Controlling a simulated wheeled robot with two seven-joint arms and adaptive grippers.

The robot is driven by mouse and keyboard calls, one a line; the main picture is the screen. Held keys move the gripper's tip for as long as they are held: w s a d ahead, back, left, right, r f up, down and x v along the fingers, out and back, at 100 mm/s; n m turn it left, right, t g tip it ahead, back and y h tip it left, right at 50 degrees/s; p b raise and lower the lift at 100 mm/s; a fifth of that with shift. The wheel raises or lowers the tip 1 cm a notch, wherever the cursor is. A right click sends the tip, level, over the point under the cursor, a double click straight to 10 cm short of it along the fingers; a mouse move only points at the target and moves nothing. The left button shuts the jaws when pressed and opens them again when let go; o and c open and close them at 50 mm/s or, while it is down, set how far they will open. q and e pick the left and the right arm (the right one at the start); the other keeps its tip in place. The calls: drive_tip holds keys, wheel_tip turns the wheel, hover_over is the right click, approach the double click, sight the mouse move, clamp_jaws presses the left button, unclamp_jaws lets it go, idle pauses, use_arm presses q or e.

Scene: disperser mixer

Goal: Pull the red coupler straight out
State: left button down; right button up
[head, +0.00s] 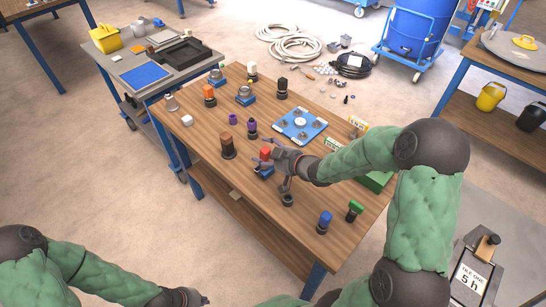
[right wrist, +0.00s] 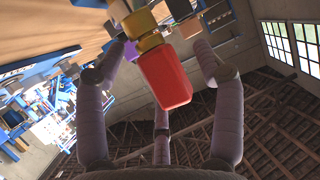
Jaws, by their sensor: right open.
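The red coupler (head: 265,153) sits above a blue base (head: 264,171) near the middle of the wooden table. In the right wrist view the red coupler (right wrist: 165,80) is a red block between my spread fingers, with yellowish metal parts beyond it. My right gripper (head: 274,156) is open beside the coupler, its fingers on either side. The right wrist view shows gaps between the red block and the fingers of the right gripper (right wrist: 163,60). My left gripper (head: 196,298) is low at the bottom edge, away from the table; its fingers are too small to read.
A brown coupler (head: 227,147) and a purple one (head: 252,130) stand close by on the table (head: 205,160). A blue plate (head: 299,125) with round fittings lies behind. A dark ring fitting (head: 287,200), a blue coupler (head: 324,222) and a green one (head: 355,210) stand toward the front.

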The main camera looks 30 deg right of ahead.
drive_tip(key=shift+w+f, duration=0.1)
drive_tip(key=shift+w, duration=0.05)
clamp_jaws()
drive_tip(key=shift+r+p, duration=2.7)
drive_tip(key=shift+r, duration=0.35)
drive_tip(key=shift+r, duration=0.1)
drive_tip(key=shift+r+p, duration=1.8)
drive_tip(key=shift+r, duration=0.1)
